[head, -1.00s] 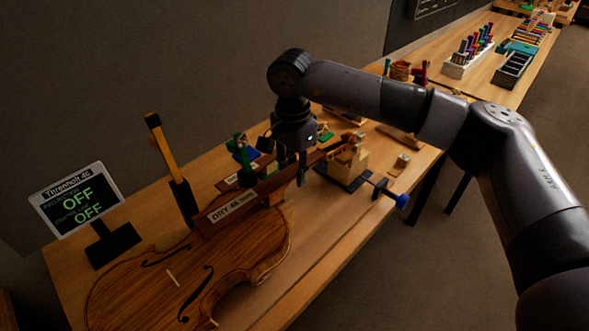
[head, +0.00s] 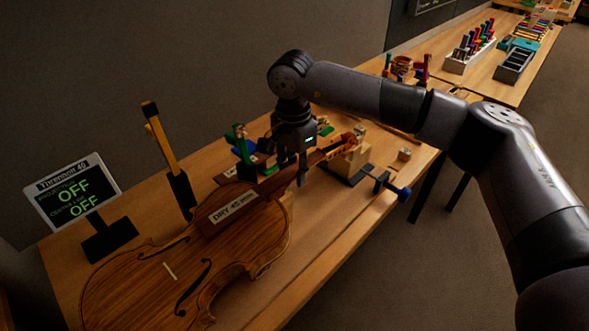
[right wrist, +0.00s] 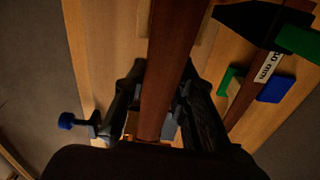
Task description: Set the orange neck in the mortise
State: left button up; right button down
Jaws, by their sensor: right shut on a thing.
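The neck (head: 332,150) runs from the violin body (head: 215,245) up to its orange scroll end in the head view. My right gripper (head: 303,174) is shut on it about midway. In the right wrist view, the neck is a long reddish-brown bar (right wrist: 168,65) between the two fingers (right wrist: 157,105). Its lower end reaches the upper end of the body. The mortise itself is hidden by the neck and a block labelled "DRY" with a mm figure (head: 233,206). I cannot tell how deep the neck sits. My left gripper is out of view.
A wooden block on a dark base (head: 350,163) stands under the scroll end. A blue-handled clamp (head: 402,193) is at the bench's front edge. A yellow-and-black upright tool (head: 165,150) and a display reading OFF (head: 72,192) stand left. The bench front beside the body is clear.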

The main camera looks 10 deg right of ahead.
jog(key=shift+f, duration=0.1)
dwell(0.6)
jog(key=c, duration=1.2)
grip_release()
jog(key=shift+c, duration=0.2)
notch_tip(320, 180, up, 12)
jog(key=shift+a, duration=0.1)
